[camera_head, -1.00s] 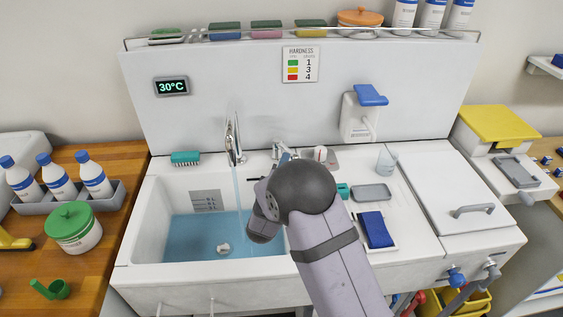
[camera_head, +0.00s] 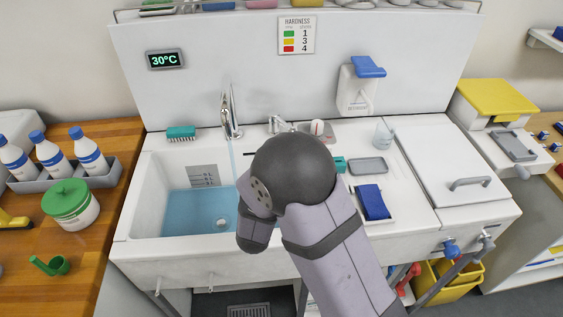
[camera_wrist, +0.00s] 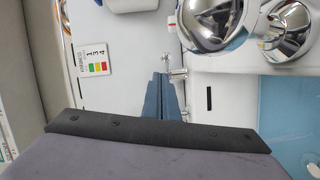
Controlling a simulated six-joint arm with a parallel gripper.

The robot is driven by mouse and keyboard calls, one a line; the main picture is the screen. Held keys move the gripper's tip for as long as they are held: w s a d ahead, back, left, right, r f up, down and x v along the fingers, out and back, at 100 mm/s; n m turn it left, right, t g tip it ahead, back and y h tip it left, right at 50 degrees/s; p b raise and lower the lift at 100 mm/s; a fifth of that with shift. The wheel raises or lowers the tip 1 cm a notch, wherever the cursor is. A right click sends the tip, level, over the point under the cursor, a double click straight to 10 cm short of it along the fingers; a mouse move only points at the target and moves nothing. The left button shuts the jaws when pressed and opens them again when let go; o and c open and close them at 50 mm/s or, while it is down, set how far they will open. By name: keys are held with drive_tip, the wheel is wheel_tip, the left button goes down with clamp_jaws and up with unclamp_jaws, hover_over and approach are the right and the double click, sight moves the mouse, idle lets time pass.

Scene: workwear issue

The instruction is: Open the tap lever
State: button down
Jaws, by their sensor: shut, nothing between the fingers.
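The chrome tap lever (camera_head: 278,124) stands at the back of the sink deck, right of the tall chrome spout (camera_head: 229,118). Water (camera_head: 233,160) runs from the spout into the basin. In the head view my dark wrist hides my gripper. In the wrist view my gripper's blue-grey fingers (camera_wrist: 166,80) are shut and empty. Their tips appear beside a small chrome fitting (camera_wrist: 177,74), which looks like the lever; I cannot tell whether they touch it. A large rounded chrome part, likely of the spout (camera_wrist: 215,20), looms close to the camera.
The basin (camera_head: 140,190) holds blue water. A teal brush (camera_head: 181,132) lies left of the spout. A soap dispenser (camera_head: 358,88) hangs on the backsplash. A grey dish (camera_head: 369,166) and a blue pad (camera_head: 372,202) lie on the right deck.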

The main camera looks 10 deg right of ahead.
drive_tip(key=w+a+r+m+g+y+p, duration=0.25)
drive_tip(key=w+r+m+y+p, duration=0.25)
drive_tip(key=w+r+m+p, duration=0.7)
drive_tip(key=w+a+g+y+b, duration=0.2)
drive_tip(key=w+a+g+y, duration=0.15)
drive_tip(key=w, duration=0.45)
drive_tip(key=m+g+h, duration=0.5)
drive_tip(key=m+g, duration=0.1)
drive_tip(key=g, duration=0.1)
hover_over(282, 122)
drive_tip(key=s+d, duration=0.2)
drive_tip(key=d, duration=0.2)
drive_tip(key=f, duration=0.1)
drive_tip(key=shift+a+f+p, duration=0.2)
drive_tip(key=shift+f+p, duration=0.9)
drive_tip(key=shift+f, duration=3.9)
